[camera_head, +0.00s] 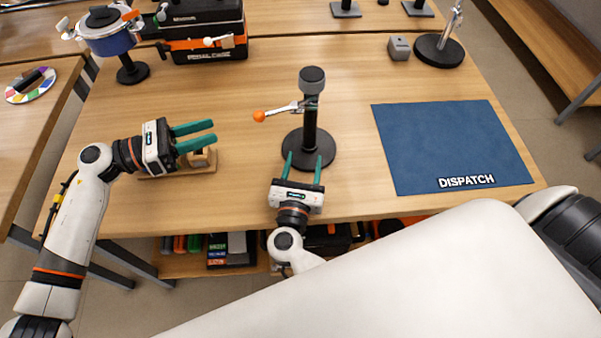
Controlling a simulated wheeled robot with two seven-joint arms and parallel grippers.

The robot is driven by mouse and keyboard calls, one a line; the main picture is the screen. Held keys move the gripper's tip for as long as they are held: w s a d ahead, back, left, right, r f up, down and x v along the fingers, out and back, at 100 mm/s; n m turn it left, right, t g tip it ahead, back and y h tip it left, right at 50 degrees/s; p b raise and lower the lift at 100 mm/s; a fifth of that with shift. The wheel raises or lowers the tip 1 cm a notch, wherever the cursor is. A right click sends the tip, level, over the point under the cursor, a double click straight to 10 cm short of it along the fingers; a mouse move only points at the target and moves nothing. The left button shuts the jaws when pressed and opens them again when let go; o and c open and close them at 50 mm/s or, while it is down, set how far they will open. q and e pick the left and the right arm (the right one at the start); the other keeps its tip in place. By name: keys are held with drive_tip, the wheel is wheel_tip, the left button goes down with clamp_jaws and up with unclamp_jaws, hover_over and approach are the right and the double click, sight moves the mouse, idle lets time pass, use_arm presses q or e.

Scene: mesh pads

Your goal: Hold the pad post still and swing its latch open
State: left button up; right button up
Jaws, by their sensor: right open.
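The pad post (310,128) stands upright on a round black base, with a grey round pad on top. Its latch (285,111) is a silver lever near the upper post, reaching left to an orange ball end. My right gripper (304,157) is open in front of the post, its green fingers pointing at it and overlapping the base's near edge in the picture. The post is not between its fingertips. My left gripper (214,131) is open and empty, left of and apart from the latch, with its fingers pointing right.
A wooden block on a small board (205,163) lies partly behind my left gripper. A blue DISPATCH mat (450,140) lies on the right. A blue pot-like device (108,40) and an orange-black case (205,48) stand at the back left. The table between post and mat is clear.

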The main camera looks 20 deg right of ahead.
sight(309, 140)
drive_tip(key=x, duration=0.9)
clamp_jaws()
drive_tip(key=c, duration=0.7)
unclamp_jaws()
clamp_jaws()
drive_tip(key=shift+f, duration=0.1)
drive_tip(key=shift+f, duration=0.2)
